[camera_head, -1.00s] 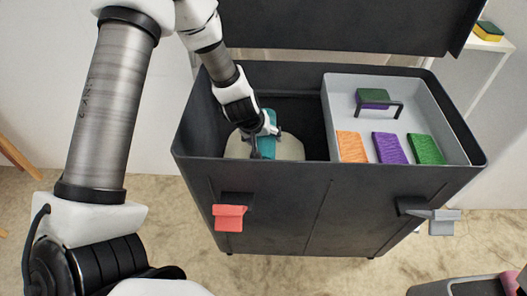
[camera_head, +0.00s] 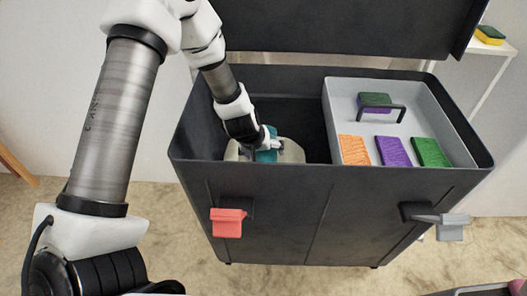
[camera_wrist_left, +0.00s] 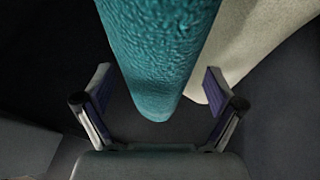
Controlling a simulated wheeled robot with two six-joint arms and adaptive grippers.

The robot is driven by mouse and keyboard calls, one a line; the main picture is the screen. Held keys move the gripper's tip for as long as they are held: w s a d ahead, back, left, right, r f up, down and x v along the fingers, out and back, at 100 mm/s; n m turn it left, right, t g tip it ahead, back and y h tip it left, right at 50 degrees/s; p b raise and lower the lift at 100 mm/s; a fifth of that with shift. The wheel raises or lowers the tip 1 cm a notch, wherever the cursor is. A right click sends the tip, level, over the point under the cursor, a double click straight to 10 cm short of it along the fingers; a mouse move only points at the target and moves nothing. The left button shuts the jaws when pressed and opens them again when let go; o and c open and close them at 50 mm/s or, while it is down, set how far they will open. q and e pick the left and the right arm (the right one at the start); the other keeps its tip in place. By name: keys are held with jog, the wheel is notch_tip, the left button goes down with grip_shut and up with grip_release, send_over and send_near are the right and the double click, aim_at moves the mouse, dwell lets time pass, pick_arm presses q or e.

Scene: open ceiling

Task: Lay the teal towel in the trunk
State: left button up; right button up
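The dark trunk (camera_head: 290,213) stands open in the middle of the head view with its lid raised. The teal towel (camera_head: 268,156), a rolled shape, is inside the trunk's left part, by a cream rounded thing (camera_head: 290,151). My left gripper (camera_head: 265,148) reaches down into the trunk over the towel and hides part of it. In the left wrist view the towel (camera_wrist_left: 158,65) lies between the two spread fingers, with gaps on both sides, so the gripper is open. My right gripper is not in view.
A grey tray (camera_head: 388,120) fills the trunk's right part, holding orange, purple and green pieces and a handled block (camera_head: 375,100). A red latch (camera_head: 228,222) and a grey latch (camera_head: 440,221) stick out in front. A sponge (camera_head: 490,35) lies on a white shelf at the right.

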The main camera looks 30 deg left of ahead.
pick_arm(q)
jog(key=p+v, duration=0.1)
jog(key=v, duration=0.1)
jog(key=p+v, duration=0.2)
jog(key=v, duration=0.1)
jog(key=p+v, duration=0.2)
jog(key=v, duration=0.1)
jog(key=shift+w+r, duration=0.25)
jog(key=shift+w, duration=0.05)
jog(key=shift+s+r+p, duration=0.2)
jog(key=shift+p, duration=0.15)
jog(key=shift+f, duration=0.1)
